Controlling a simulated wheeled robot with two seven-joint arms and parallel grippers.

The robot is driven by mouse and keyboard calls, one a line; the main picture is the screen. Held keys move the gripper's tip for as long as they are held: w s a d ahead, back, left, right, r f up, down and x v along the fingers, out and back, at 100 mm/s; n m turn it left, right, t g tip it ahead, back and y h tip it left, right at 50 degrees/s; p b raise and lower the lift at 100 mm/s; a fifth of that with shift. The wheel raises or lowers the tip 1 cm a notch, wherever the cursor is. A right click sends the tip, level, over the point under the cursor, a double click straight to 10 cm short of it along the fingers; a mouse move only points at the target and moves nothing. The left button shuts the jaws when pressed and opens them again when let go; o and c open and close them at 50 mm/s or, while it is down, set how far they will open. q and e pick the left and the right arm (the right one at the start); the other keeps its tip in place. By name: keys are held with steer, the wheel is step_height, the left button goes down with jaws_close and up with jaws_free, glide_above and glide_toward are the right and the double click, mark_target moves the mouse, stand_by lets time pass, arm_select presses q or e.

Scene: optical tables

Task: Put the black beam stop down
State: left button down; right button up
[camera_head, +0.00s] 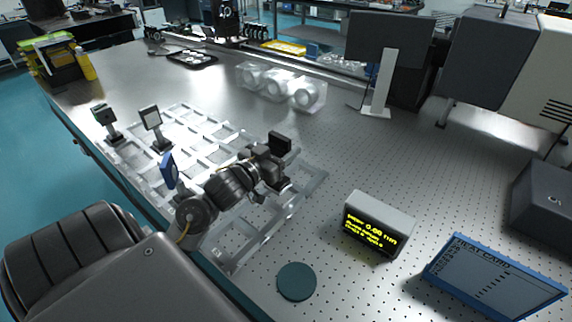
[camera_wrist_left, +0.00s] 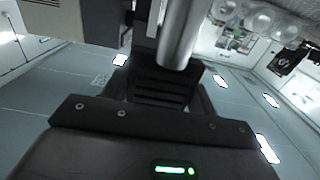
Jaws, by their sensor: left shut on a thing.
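The black beam stop (camera_head: 280,143) shows as a small dark block at the tip of my left arm in the head view. My left gripper (camera_head: 273,170) is shut on it, over the right part of the pale grid frame (camera_head: 224,131) on the table. In the left wrist view, a silver post (camera_wrist_left: 178,35) stands at the jaws of my left gripper (camera_wrist_left: 162,82). The gripper and wrist hide part of the stop, and I cannot tell whether its foot touches anything. My right gripper is not in view.
Mounted optics stand on the left: a dark one (camera_head: 105,118), a pale-faced one (camera_head: 151,122) and a blue one (camera_head: 168,170). A teal disc (camera_head: 296,281), a lit display box (camera_head: 378,224) and a blue-edged card (camera_head: 492,278) lie in front. Bare perforated tabletop (camera_head: 340,150) lies right of the frame.

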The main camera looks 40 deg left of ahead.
arm_select(q)
steer(key=shift+w+f, duration=0.2)
steer(key=shift+w, duration=0.05)
steer(key=shift+w+f, duration=0.2)
steer(key=shift+f, duration=0.15)
step_height(320, 180, down, 3)
steer(key=shift+w+f, duration=0.15)
steer(key=shift+f+b, duration=0.1)
steer(key=shift+b, duration=0.2)
steer(key=shift+c, duration=2.3)
jaws_free()
